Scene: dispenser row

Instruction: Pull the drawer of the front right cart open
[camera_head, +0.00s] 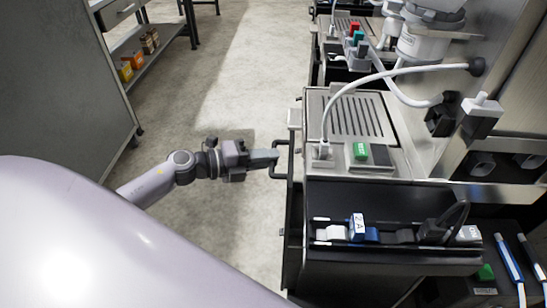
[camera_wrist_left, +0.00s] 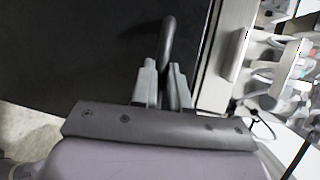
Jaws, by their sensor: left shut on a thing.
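The front right cart (camera_head: 347,225) is a dark cart on the right of the head view, with a tray of small items on top. Its dark bar handle (camera_head: 279,146) sticks out from the left-facing side; it also shows in the wrist view (camera_wrist_left: 168,38) against the dark drawer front (camera_wrist_left: 70,45). My left gripper (camera_head: 270,157) reaches in from the left and is shut on the handle. In the wrist view its two pale fingers (camera_wrist_left: 164,85) stand on either side of the bar. I cannot tell how far the drawer stands out. My right gripper is not in view.
A machine with a grated drip tray (camera_head: 356,117) and a white hose (camera_head: 390,74) stands behind the cart. A grey cabinet (camera_head: 60,80) and a shelf with small boxes (camera_head: 136,60) stand at left. The concrete floor (camera_head: 235,70) between is clear.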

